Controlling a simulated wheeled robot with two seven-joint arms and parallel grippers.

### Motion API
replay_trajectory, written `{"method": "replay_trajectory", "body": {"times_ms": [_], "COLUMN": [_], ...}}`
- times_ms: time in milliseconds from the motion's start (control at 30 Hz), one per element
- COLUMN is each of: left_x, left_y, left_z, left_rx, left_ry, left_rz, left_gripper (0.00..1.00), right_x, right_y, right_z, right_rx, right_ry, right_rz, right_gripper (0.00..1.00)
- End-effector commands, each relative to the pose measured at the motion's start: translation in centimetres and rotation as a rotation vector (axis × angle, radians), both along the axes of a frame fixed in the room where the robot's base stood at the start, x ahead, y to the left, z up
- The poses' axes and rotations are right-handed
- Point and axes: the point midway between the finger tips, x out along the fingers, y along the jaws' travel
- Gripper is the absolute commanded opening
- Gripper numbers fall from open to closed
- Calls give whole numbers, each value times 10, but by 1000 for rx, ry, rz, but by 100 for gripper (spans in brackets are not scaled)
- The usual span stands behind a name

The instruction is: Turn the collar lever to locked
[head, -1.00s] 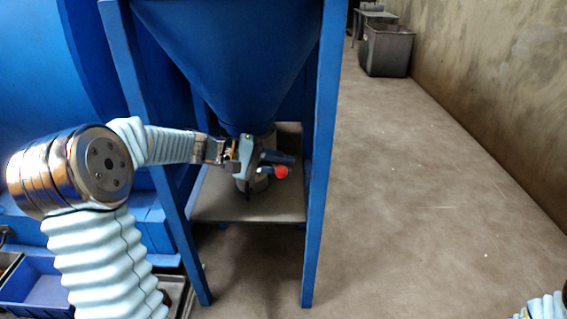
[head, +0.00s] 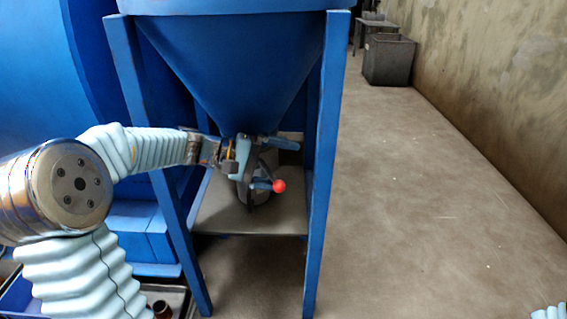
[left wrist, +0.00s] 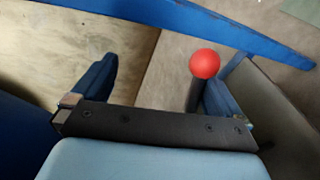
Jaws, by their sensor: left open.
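The collar lever shows as a red ball knob (head: 279,186) on a dark stem, below the blue hopper's outlet. In the left wrist view the red knob (left wrist: 204,63) stands inside the jaw opening, close beside the right-hand finger. My left gripper (head: 282,165) is open at the collar, and its two blue fingers show apart in the left wrist view (left wrist: 160,78). I cannot tell whether the finger touches the stem. The grey collar (head: 265,162) is mostly hidden behind my gripper. My right gripper is out of view.
Blue frame legs (head: 325,165) stand on both sides of the collar, with a flat plate (head: 285,222) below it. The blue hopper (head: 235,70) is close above. A grey bin (head: 388,60) stands far back. The floor at right is clear.

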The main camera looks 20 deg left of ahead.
Motion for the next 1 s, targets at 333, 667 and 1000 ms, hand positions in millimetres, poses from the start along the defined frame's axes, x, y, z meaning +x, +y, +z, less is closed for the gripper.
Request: {"method": "replay_trajectory", "body": {"times_ms": [333, 667, 1000], "left_x": [-72, -107, -108], "left_y": [-45, -61, -61], "left_z": [80, 91, 86], "left_rx": [-32, -27, -23], "left_ry": [-23, -12, -6], "left_rz": [-33, -27, -23], "left_gripper": [76, 40, 32], "right_x": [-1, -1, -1], "right_y": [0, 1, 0], "right_z": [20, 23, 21], "right_rx": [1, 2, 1], "right_ry": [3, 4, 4], "right_rz": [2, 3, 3], "right_gripper": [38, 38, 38]}}
